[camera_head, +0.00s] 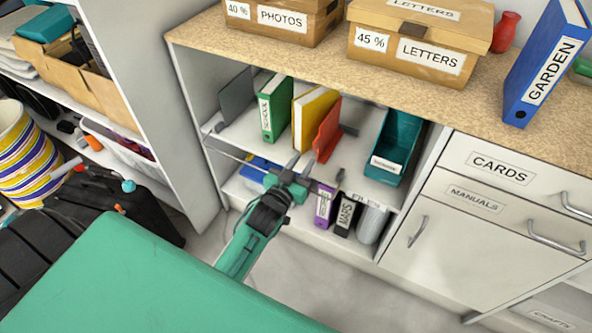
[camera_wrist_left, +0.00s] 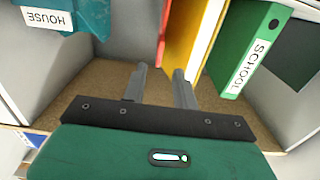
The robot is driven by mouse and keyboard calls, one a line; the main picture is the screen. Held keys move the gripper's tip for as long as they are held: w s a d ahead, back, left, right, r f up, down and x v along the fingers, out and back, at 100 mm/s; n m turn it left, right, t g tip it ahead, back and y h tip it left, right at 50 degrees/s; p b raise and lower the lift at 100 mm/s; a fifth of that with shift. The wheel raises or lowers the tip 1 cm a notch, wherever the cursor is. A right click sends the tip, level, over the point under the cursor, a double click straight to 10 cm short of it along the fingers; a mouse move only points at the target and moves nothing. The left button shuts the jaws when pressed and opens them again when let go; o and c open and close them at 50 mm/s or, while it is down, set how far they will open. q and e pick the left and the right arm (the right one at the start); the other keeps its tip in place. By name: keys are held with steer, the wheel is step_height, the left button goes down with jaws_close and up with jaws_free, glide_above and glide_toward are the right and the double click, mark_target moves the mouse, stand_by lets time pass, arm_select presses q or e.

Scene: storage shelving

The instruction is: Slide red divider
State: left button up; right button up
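The red divider (camera_head: 327,133) stands upright on the upper shelf, beside a yellow folder (camera_head: 313,112). In the left wrist view the divider (camera_wrist_left: 164,35) shows as a narrow red edge beyond my fingers. My left gripper (camera_head: 300,164) is at the shelf's front edge, in front of the divider. In the wrist view its two fingers (camera_wrist_left: 159,72) are apart with nothing between the tips. The fingers appear short of the divider, though the exact gap is hard to judge. My right gripper is not in view.
A green SCHOOL binder (camera_head: 272,107) stands left of the yellow folder. A teal bin (camera_head: 391,147) sits on the right, with some free shelf between it and the divider. A grey divider (camera_head: 236,95) stands far left. Binders (camera_head: 345,214) stand on the shelf below. The countertop (camera_head: 330,68) overhangs.

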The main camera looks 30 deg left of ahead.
arm_select(q)
steer(key=shift+s, duration=1.55)
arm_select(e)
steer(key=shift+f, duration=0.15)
